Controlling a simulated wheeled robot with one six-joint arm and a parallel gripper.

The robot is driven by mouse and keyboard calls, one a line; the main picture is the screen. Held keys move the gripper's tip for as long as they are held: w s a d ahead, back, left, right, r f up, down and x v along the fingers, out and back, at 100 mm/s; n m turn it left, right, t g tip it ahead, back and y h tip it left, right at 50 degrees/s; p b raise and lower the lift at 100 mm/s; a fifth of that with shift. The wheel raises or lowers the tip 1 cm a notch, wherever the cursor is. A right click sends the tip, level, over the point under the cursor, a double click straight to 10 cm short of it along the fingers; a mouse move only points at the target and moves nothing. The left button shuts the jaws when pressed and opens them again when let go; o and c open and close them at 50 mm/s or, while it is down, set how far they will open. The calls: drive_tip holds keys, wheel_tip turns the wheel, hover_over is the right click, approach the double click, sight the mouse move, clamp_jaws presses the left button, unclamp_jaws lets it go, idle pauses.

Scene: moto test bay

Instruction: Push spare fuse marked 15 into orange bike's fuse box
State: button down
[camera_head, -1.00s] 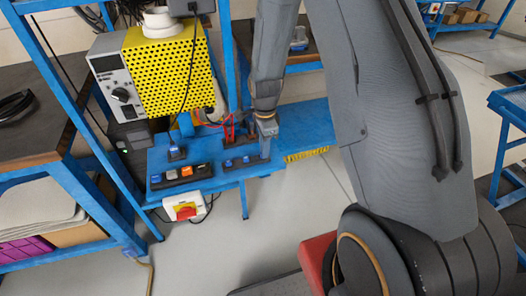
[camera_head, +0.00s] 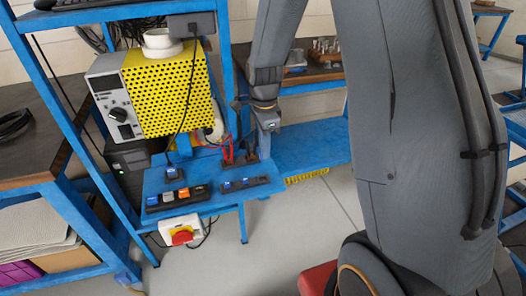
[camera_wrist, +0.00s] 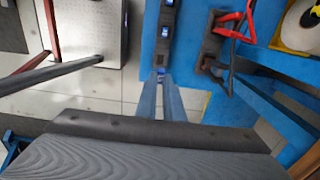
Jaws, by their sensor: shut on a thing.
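My gripper (camera_wrist: 160,76) is shut on a small blue fuse (camera_wrist: 160,71), which shows at its fingertips in the wrist view. Its marking is too small to read. In the head view my gripper (camera_head: 270,128) hangs above the right end of a dark fuse strip (camera_head: 246,186) on the blue bench. The strip (camera_wrist: 162,48) also shows in the wrist view, with blue fuses standing in it, just ahead of the fingers. The orange bike and its fuse box are not recognisable in either view.
A second dark strip (camera_head: 176,199) holds blue, orange and other fuses; a lone blue fuse (camera_head: 171,172) stands behind it. Red clamps (camera_wrist: 232,23) lie beside the strip. A yellow perforated unit (camera_head: 168,90) and blue posts stand left. The blue bench (camera_head: 318,146) is clear at right.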

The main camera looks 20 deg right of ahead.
drive_tip(key=n, duration=0.1)
drive_tip(key=f+n, duration=0.1)
drive_tip(key=n, duration=0.3)
drive_tip(key=shift+s+a+f, duration=0.1)
drive_tip(key=shift+s+f, duration=0.15)
drive_tip(key=shift+s, duration=0.05)
drive_tip(key=f+n, duration=0.1)
drive_tip(key=n, duration=0.3)
drive_tip(key=s+f+n, duration=0.1)
drive_tip(key=n, duration=0.3)
drive_tip(key=f+n, duration=0.1)
drive_tip(key=n, duration=0.4)
drive_tip(key=shift+s+a+f, duration=0.1)
drive_tip(key=shift+s+a, duration=0.1)
drive_tip(key=shift+a, duration=0.1)
drive_tip(key=shift+a, duration=0.1)
